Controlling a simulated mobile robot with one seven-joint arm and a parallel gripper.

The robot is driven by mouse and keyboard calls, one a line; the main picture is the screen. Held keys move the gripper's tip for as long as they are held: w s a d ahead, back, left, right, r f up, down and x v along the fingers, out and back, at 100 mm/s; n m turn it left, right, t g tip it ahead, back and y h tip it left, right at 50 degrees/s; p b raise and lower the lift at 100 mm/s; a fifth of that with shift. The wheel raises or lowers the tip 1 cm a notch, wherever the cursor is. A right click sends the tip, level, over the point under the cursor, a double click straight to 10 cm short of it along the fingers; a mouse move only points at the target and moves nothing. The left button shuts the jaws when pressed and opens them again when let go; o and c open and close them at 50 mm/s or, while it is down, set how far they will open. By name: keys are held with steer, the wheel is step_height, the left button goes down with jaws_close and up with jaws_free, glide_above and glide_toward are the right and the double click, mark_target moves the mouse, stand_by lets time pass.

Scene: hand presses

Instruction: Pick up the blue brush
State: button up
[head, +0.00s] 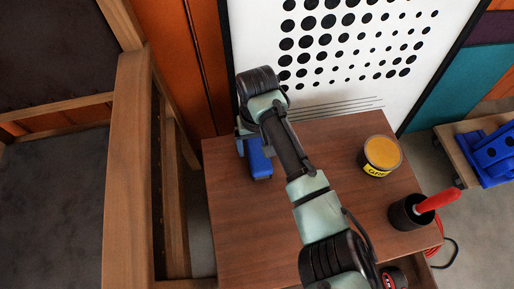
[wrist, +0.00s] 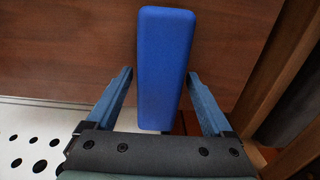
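The blue brush (head: 258,160) lies on the wooden table near its back left corner, partly hidden by my arm in the head view. In the wrist view the brush (wrist: 165,65) is a long blue block with rounded edges, pointing up the picture. My gripper (wrist: 160,73) is open, with one finger on each side of the brush. The right fingertip is very close to the brush, and a narrow gap shows at the left one. I cannot tell whether either touches. In the head view my gripper's fingers are mostly hidden behind the wrist.
A yellow-topped can (head: 382,154) stands on the right of the table (head: 240,225). A dark cup (head: 408,212) with a red-handled tool (head: 437,201) is nearer the front right. A white board with black dots (head: 300,95) stands behind. A wooden frame (head: 130,170) is at left.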

steer(key=shift+r, duration=0.1)
jaws_close()
